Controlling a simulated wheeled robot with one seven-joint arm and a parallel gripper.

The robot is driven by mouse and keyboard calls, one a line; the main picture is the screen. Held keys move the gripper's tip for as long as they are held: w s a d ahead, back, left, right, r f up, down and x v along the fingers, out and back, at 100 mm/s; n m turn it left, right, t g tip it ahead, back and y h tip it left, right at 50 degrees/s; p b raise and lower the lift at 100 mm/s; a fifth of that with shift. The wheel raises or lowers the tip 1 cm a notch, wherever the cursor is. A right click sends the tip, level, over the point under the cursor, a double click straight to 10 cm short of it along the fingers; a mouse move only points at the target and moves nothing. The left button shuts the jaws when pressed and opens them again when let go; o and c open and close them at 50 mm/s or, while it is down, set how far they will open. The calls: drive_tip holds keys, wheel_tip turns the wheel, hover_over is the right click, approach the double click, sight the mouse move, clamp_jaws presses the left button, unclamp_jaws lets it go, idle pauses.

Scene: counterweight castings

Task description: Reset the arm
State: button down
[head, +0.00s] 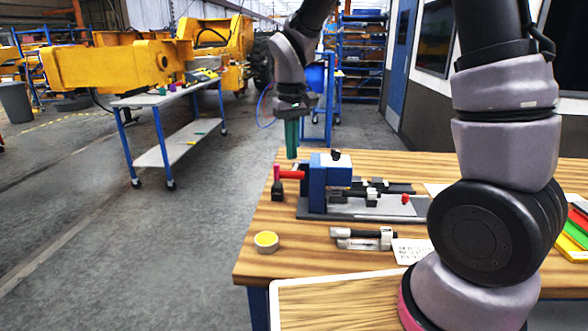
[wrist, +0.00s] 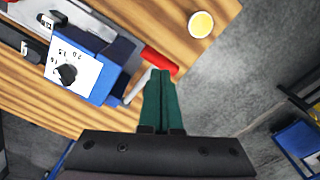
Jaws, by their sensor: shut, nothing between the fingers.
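My gripper (head: 291,150) hangs above the left back edge of the wooden table, its green fingers pointing down. In the wrist view its two green fingers (wrist: 162,82) lie together, shut with nothing between them. Just below and to the right in the head view stands a blue device (head: 318,180) with a black knob, on a grey base plate. In the wrist view the device's white dial face (wrist: 72,75) shows left of the fingers. A red-handled tool (head: 290,174) sits beside the device, and its red handle shows close by the fingertips in the wrist view (wrist: 158,60).
The wooden table (head: 300,248) also holds a yellow-filled round tin (head: 266,241), a grey clamp-like part (head: 362,238) and a paper card (head: 412,251). Coloured folders (head: 575,232) lie at the right. A cart (head: 178,96) stands apart at the left; the floor between is clear.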

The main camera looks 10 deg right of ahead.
drive_tip(key=s+d+r+m+t+y, duration=0.1)
drive_tip(key=s+d+r+m+t, duration=0.2)
drive_tip(key=s+d+r, duration=0.4)
drive_tip(key=s+d+r+m+t+y, duration=0.1)
drive_tip(key=s+d+r+m+t, duration=0.3)
drive_tip(key=s+d+r, duration=0.3)
drive_tip(key=d+r+m, duration=0.1)
drive_tip(key=d+r, duration=0.3)
drive_tip(key=shift+r, duration=0.4)
